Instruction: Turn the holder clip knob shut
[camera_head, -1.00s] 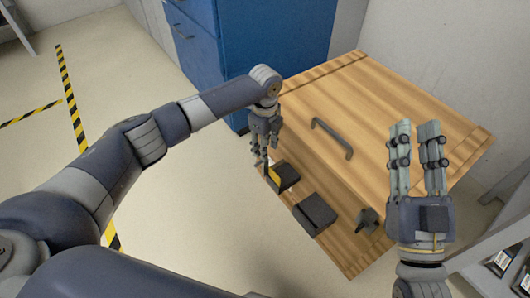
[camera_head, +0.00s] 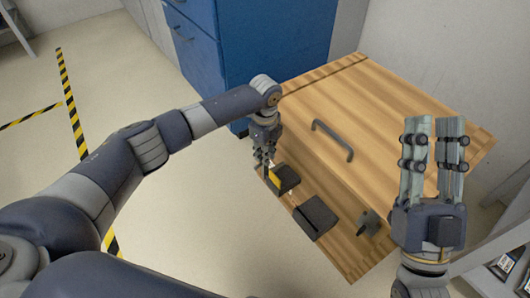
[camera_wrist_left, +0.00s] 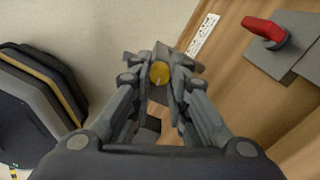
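A round yellow knob (camera_wrist_left: 160,73) shows between the fingertips of my left gripper (camera_wrist_left: 161,70) in the left wrist view. The fingers lie close on both sides of it; I cannot tell whether they press on it. In the head view my left gripper (camera_head: 263,160) points down at the left edge of the wooden cart, beside a dark holder block (camera_head: 287,178). A bit of yellow (camera_head: 274,174) shows there. A red lever knob (camera_wrist_left: 265,30) sits on a grey block at the upper right of the wrist view. My right gripper (camera_head: 431,158) is open and empty, pointing up.
The wooden cart (camera_head: 400,110) has a dark handle (camera_head: 333,140) on top. A second dark block (camera_head: 316,215) and a grey fitting (camera_head: 368,222) are on its near side. A blue cabinet (camera_head: 265,40) stands behind.

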